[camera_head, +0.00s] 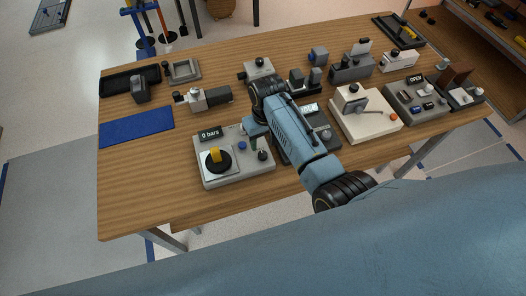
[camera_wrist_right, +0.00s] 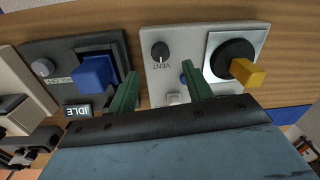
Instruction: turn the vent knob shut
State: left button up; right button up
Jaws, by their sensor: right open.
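The vent knob (camera_wrist_right: 159,51) is a small black round knob on a light grey panel, with the word VENT beside it in the right wrist view. In the head view the knob (camera_head: 262,155) sits at the right of the grey pressure box (camera_head: 236,178), whose display reads 0 bars. My right gripper (camera_wrist_right: 159,71) is open and empty, its two green fingers apart above the panel. The knob lies beyond the fingertips, roughly in line with the gap, and appears untouched. In the head view the right gripper (camera_head: 254,142) is partly hidden by its own arm. My left gripper is not in view.
A yellow-handled black knob (camera_wrist_right: 236,66) and a small blue button (camera_wrist_right: 184,79) share the panel. A dark box with a blue block (camera_wrist_right: 94,74) and an IDLE display stands beside it. Bare wood and a blue mat (camera_head: 136,127) lie left in the head view.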

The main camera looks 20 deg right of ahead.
aim_at(263, 154)
notch_tip(263, 154, down, 7)
jog(key=shift+a+f+b, duration=0.15)
jog(key=shift+b, duration=0.55)
jog(key=c, duration=1)
jog(key=shift+o, duration=0.2)
